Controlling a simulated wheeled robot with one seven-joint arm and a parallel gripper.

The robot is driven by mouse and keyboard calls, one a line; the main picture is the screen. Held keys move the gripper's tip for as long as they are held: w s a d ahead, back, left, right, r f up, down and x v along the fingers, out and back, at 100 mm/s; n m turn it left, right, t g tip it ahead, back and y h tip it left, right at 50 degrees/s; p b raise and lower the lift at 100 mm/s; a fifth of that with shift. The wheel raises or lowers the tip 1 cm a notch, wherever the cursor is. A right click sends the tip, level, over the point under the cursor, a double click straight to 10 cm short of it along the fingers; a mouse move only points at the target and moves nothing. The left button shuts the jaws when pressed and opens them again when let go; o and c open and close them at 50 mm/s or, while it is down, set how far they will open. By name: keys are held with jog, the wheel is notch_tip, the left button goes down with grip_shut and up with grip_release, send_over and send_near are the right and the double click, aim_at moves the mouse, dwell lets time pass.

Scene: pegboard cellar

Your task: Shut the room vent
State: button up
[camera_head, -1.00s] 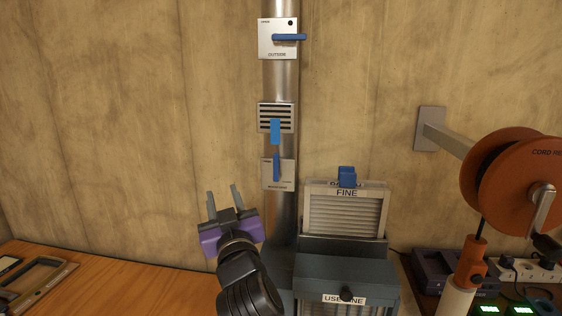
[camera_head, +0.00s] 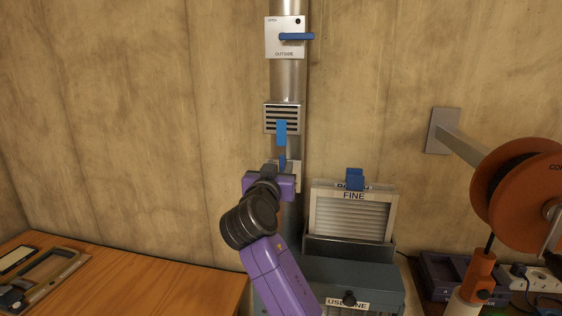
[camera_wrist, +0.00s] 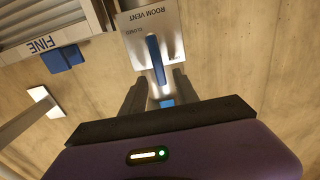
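Gaps seem to show between lever and fingers; contact is not clear.
Above are a louvred grille (camera_head: 270,118) with a blue tab and the OUTSIDE plate (camera_head: 283,48) with a sideways blue lever. A FINE filter (camera_head: 352,216) stands close at the right. An orange cord reel (camera_head: 522,185) is farther right. A wooden bench (camera_head: 150,285) lies lower left.

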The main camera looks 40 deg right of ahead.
aim_at(283, 168)
jog(key=shift+x, duration=1.4)
grip_shut()
dwell(0.4)
